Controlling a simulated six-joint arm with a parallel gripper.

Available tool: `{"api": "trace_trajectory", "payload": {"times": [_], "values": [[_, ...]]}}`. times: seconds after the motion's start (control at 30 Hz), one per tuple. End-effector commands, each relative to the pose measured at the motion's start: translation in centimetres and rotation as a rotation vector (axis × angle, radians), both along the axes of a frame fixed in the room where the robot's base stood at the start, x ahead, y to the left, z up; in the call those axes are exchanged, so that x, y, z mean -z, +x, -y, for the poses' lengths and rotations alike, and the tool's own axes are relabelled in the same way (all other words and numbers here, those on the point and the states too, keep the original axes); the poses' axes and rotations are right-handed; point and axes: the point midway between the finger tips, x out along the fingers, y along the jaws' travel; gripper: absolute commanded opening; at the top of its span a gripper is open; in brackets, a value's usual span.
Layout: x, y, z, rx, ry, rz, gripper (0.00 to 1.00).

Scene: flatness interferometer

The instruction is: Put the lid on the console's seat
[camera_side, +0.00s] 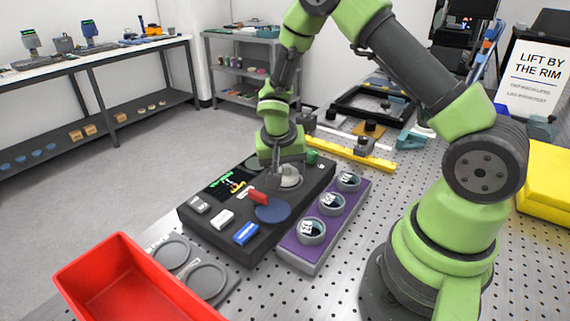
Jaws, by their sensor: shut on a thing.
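The black console (204,231) lies on the perforated table, with a small screen, several coloured blocks or keys and a flat blue disc (272,214) on its top. My gripper (281,166) points down over the console's back right part. It is shut on a pale grey round piece (291,180), which looks like the lid. The piece is at or just above the console's top; I cannot tell whether it touches. The jaws partly hide it, and the seat under it cannot be made out.
A purple tray (341,232) with three round grey pieces stands right of the console. A red bin (125,285) and a grey plate with round recesses (206,279) are at front left. A yellow bar (350,154) lies behind. A sign (535,75) reads "LIFT BY THE RIM".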

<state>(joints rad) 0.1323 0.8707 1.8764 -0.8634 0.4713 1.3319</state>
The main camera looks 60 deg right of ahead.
Motion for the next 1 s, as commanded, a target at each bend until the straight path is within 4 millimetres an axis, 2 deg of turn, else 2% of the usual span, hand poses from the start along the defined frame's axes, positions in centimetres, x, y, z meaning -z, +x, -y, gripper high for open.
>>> {"api": "trace_trajectory", "payload": {"times": [0.17,0.2,0.3,0.33,0.67,0.77,1.0], "values": [[0.4,0.0,0.0,-0.001,0.000,0.000,0.36],[0.4,0.0,0.0,-0.001,0.000,0.000,0.62],[0.4,0.0,0.0,-0.001,0.000,0.000,0.85],[0.4,0.0,0.0,-0.001,0.000,0.000,0.87],[-0.1,0.0,-0.1,-0.001,-0.001,0.002,0.87],[-1.3,0.0,-0.5,0.000,-0.002,0.006,0.87],[-5.9,-0.2,-1.8,-0.002,-0.002,0.007,0.87]]}}
